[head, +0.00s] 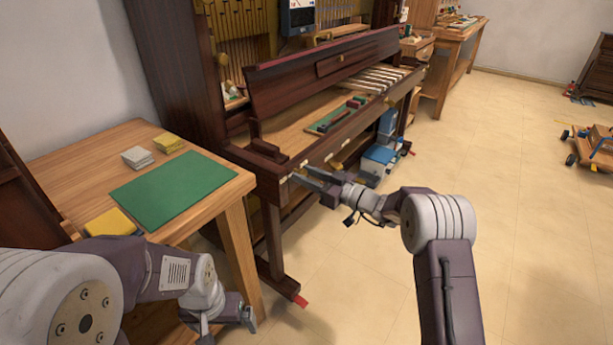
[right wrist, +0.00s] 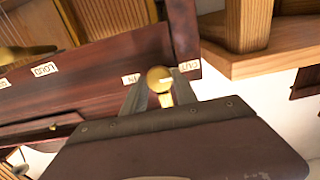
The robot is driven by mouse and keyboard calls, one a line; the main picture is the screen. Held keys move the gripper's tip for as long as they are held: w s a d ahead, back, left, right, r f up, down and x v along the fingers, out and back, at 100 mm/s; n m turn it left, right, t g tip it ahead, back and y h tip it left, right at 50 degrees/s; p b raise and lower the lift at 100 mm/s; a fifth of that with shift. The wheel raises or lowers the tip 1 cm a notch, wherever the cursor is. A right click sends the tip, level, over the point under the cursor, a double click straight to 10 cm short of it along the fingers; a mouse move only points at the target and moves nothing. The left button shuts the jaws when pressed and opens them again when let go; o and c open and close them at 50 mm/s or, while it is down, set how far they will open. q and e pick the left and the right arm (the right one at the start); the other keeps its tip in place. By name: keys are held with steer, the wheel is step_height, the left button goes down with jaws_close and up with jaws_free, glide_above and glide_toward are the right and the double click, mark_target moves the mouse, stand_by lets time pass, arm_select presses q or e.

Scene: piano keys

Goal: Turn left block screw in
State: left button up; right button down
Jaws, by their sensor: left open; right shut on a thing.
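The left block screw (right wrist: 160,79) has a round brass head with a light mark on it. It sits on the dark wooden front between an "IN" label (right wrist: 131,78) and an "OUT" label (right wrist: 189,66). My right gripper (head: 302,174) is at the left end of the piano's front rail, and in the right wrist view its fingers are shut on either side of the brass head. The screw's shaft is hidden. My left gripper (head: 226,322) is open and empty, low beside the side table, far from the screw.
The side table (head: 232,186) carries a green mat (head: 172,190), a yellow pad (head: 110,223) and small stacks. A blue-and-white box (head: 380,157) is on the floor beneath the piano.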

steer(key=m+b, duration=0.2)
steer(key=m, duration=0.1)
steer(key=m+b, duration=0.5)
steer(key=m, duration=0.1)
steer(key=shift+w+d+f+b, duration=0.1)
steer(key=shift+w+f+b, duration=0.05)
steer(key=shift+f+b, duration=0.15)
steer(key=m+b, duration=0.1)
steer(key=m, duration=0.1)
steer(key=shift+r+m, duration=0.1)
steer(key=shift+m, duration=0.3)
steer(key=m, duration=0.4)
steer(key=shift+m, duration=0.3)
steer(key=m+p, duration=0.1)
steer(key=m, duration=0.3)
steer(key=shift+m, duration=0.3)
steer(key=m+p, duration=0.3)
steer(key=m, duration=0.1)
steer(key=shift+m, duration=0.3)
steer(key=shift+f+m+p, duration=0.2)
steer(key=shift+m+p, duration=4)
steer(key=shift+m, duration=0.9)
steer(key=shift+f, duration=0.1)
